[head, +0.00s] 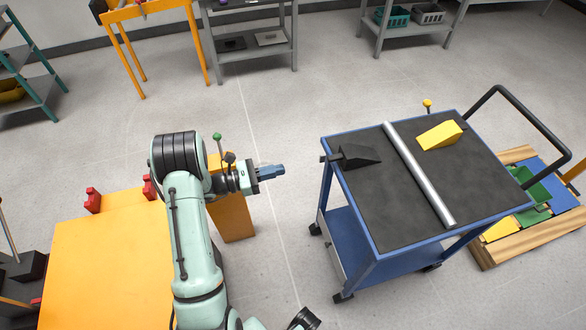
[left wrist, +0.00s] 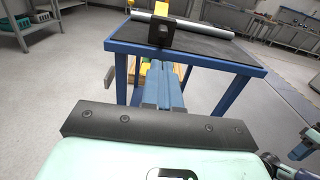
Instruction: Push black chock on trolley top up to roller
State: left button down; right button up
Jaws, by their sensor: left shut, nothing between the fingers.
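The black chock (head: 358,155) lies on the dark top of the blue trolley (head: 400,215), by its left edge. A small dark block sticks out from the chock's left side. The silver roller (head: 418,172) lies across the top, to the right of the chock with a gap between them. My left gripper (head: 272,171) is shut and empty, left of the trolley and apart from it, pointing at the chock. In the left wrist view, its fingers (left wrist: 162,88) point toward the chock (left wrist: 160,30), with the roller (left wrist: 190,23) behind.
A yellow wedge (head: 438,135) lies beyond the roller. The trolley's black handle (head: 535,125) rises at the right. An orange table (head: 100,255) stands at lower left. Bare floor (head: 285,240) lies between it and the trolley.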

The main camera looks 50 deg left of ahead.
pick_arm(q)
jog(key=x, duration=1.2)
jog(key=shift+w+d, duration=0.3)
pick_arm(e)
jog(key=shift+r, duration=0.15)
pick_arm(q)
jog(key=shift+w, duration=0.1)
